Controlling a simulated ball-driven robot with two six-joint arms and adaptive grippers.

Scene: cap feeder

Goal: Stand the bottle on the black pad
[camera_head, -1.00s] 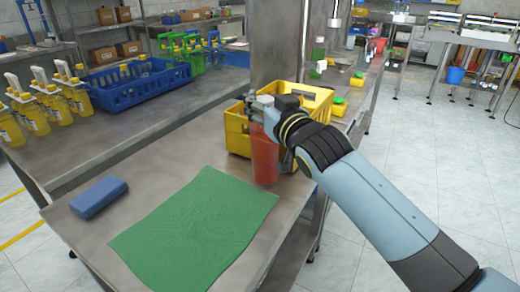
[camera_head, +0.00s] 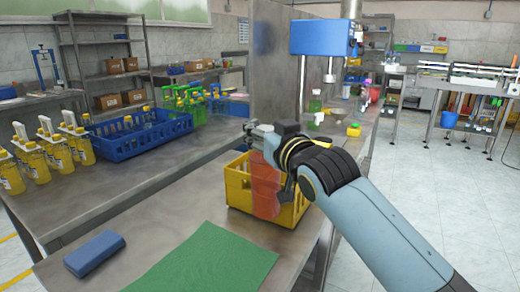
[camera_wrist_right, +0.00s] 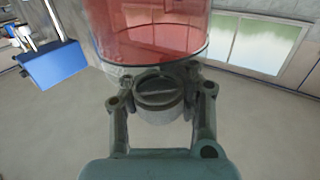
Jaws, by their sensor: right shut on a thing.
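A translucent red bottle (camera_head: 264,186) hangs upright from my right gripper (camera_head: 259,134) in the head view. The gripper is shut around its grey neck or cap, at the top of the bottle. In the right wrist view my gripper (camera_wrist_right: 160,100) grips the grey cap (camera_wrist_right: 160,93), and the bottle's red body (camera_wrist_right: 150,38) fills the top of the picture. In the head view the bottle overlaps a yellow crate; I cannot tell the gap between them. I cannot make out the black pad. My left gripper is not in view.
The yellow crate (camera_head: 238,190) stands at the table's right edge, near a green mat (camera_head: 205,262) and a blue block (camera_head: 94,252). A blue press (camera_head: 322,38) stands farther back. A blue basket (camera_head: 150,137) and several yellow bottles stand left. Steel table (camera_head: 120,205) between is clear.

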